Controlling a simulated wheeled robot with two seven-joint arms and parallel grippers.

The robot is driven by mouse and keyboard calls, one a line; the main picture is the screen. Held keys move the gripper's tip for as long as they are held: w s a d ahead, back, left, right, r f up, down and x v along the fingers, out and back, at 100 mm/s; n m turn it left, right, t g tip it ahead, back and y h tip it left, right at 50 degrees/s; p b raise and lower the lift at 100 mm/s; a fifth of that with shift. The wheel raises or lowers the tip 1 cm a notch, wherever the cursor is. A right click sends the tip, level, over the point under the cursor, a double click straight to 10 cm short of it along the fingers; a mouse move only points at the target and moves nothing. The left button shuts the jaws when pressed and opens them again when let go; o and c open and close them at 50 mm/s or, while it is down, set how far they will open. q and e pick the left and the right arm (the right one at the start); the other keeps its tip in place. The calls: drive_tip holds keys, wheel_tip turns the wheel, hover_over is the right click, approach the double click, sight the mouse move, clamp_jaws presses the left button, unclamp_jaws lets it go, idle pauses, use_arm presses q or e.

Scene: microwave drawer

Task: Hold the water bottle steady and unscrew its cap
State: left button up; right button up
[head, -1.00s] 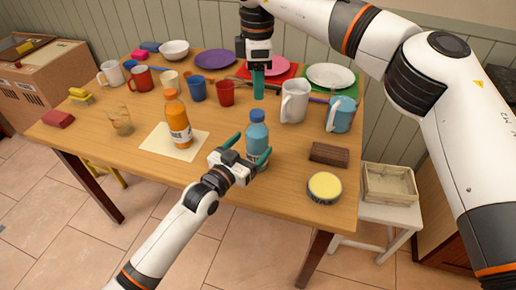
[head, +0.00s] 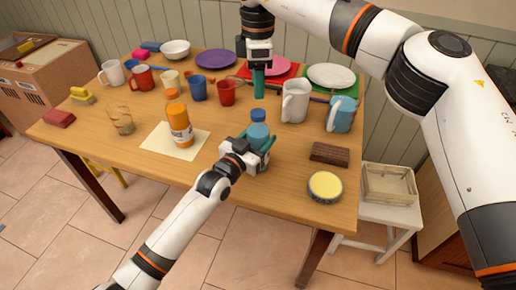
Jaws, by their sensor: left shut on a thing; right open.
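The blue water bottle (head: 258,130) stands upright near the front edge of the table, with its darker blue cap (head: 258,115) on top. My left gripper (head: 260,143) is shut on the bottle's body below the cap, and its green fingers lie at the bottle's sides. My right gripper (head: 259,84) points down above the table, behind and above the bottle, apart from the cap. It is open, though its fingers overlap in this view and the gap between them is hidden.
An orange bottle (head: 179,122) stands on a paper sheet (head: 155,141) to the left. A white mug (head: 295,100) and a blue mug (head: 341,114) stand right of the bottle. A brown block (head: 330,153) and a yellow-topped tin (head: 325,186) lie near the front right edge.

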sight(258, 113)
use_arm(q)
clamp_jaws()
use_arm(e)
drive_tip(key=m, duration=0.3)
drive_tip(key=shift+m, duration=0.4)
drive_tip(key=shift+f+m, duration=0.2)
drive_tip(key=shift+m, duration=0.1)
wheel_tip(258, 113, down, 8)
drive_tip(key=shift+r, duration=0.2)
